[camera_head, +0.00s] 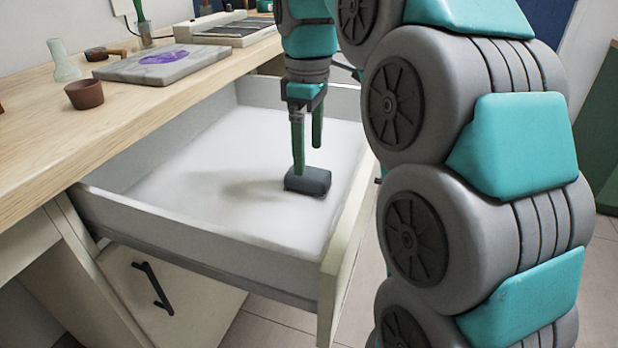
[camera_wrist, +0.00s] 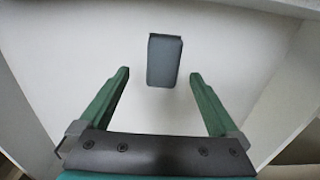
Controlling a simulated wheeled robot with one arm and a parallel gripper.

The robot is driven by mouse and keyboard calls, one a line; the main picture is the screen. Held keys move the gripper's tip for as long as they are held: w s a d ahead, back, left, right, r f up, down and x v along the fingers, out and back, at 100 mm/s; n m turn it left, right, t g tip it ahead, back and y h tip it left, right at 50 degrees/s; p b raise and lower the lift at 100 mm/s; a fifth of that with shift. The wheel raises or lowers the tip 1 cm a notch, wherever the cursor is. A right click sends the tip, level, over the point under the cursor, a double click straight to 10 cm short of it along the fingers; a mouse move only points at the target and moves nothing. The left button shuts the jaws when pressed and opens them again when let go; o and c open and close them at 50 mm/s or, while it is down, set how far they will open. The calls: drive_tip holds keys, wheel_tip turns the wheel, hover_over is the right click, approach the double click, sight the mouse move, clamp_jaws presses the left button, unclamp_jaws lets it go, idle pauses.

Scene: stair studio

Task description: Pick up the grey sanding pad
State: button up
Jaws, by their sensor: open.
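The grey sanding pad (camera_head: 308,181) is a small dark grey block lying on the floor of the open white drawer (camera_head: 215,215). It also shows in the wrist view (camera_wrist: 164,61), upper middle, its long side running away from me. My gripper (camera_head: 306,160) reaches down into the drawer, its green fingers just above and behind the pad in the head view. In the wrist view my gripper (camera_wrist: 160,78) is open and empty. The pad lies between the lines of the two fingers, mostly beyond their tips, touching neither. The exact height of the fingertips over the pad is hard to tell.
The drawer's front panel (camera_head: 345,245) and side walls stand around the pad; the rest of its floor is bare. On the wooden worktop (camera_head: 110,125) are a brown cup (camera_head: 84,95), a glass vase (camera_head: 63,62) and a grey slab (camera_head: 165,68) with a purple patch.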

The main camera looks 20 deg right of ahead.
sight(308, 172)
drive_tip(key=shift+s+a+f, duration=0.1)
drive_tip(key=shift+f, duration=1.25)
drive_tip(key=shift+s+f, duration=0.1)
drive_tip(key=shift+f, duration=1.25)
drive_tip(key=c, duration=1.4)
